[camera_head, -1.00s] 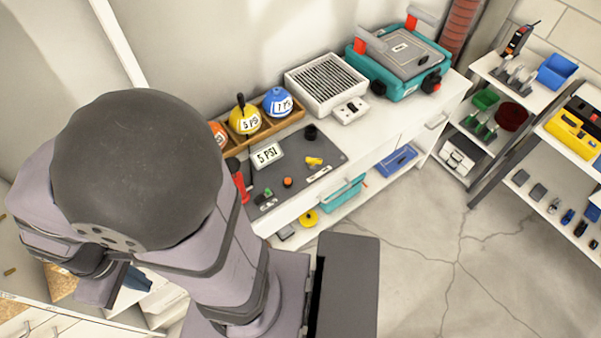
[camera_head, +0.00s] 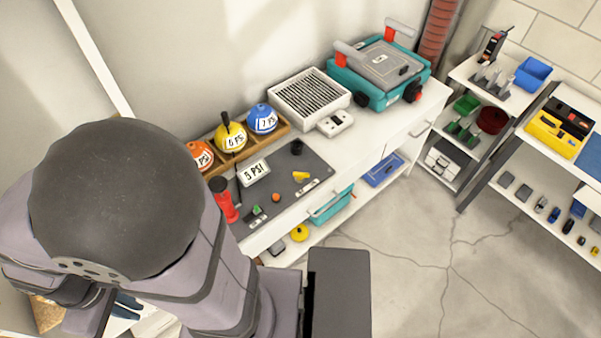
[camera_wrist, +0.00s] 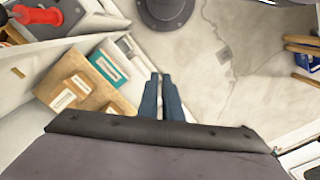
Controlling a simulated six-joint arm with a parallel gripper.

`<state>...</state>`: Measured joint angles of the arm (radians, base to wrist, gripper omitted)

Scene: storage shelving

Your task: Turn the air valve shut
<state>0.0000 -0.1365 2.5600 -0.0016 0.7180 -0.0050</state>
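The air valve cannot be singled out with certainty. A small yellow fitting (camera_head: 304,186) lies on the dark mat (camera_head: 285,168) on the white bench; its detail is too small to read. A red-handled pump (camera_head: 222,199) stands at the mat's left end, and a red handle (camera_wrist: 38,15) shows at the top left of the wrist view. A "5 PSI" card (camera_head: 253,172) stands on the mat. My gripper (camera_wrist: 160,76) has two blue fingers with a narrow gap and nothing seen between them. It points down over the floor, away from the mat, and also shows in the head view (camera_head: 125,306).
A white grille box (camera_head: 309,96) and a teal case (camera_head: 382,75) stand farther right. Floor is clear in front.

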